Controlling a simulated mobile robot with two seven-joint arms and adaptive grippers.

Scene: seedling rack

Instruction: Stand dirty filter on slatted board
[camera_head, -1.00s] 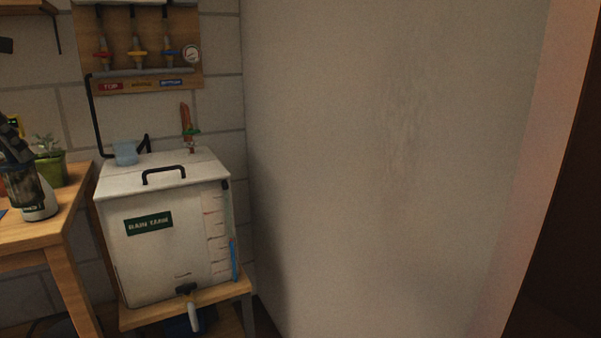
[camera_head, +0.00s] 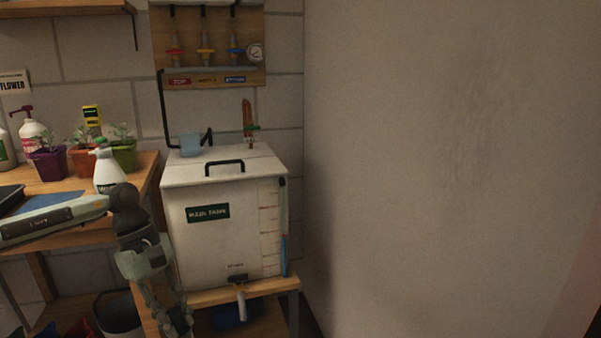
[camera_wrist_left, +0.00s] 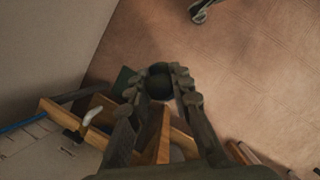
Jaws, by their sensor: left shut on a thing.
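My left gripper (camera_head: 178,322) hangs downward in front of the rain tank's left side, its tips close to the bottom edge of the head view. In the left wrist view the fingers (camera_wrist_left: 158,82) are shut on a dark, round-ended thing (camera_wrist_left: 159,88), seemingly the dirty filter. Its face is shadowed and its dirt cannot be made out. I cannot pick out the filter in the head view. No slatted board can be made out clearly in either view. My right gripper is not in view.
The white rain tank (camera_head: 222,225) stands on a wooden stand (camera_head: 262,291), with a tap (camera_head: 240,300) in front. A light blue cup (camera_head: 190,146) stands on its lid. Left is a bench (camera_head: 148,172) with seedling pots and a spray bottle (camera_head: 107,172). A blank wall (camera_head: 430,180) fills the right.

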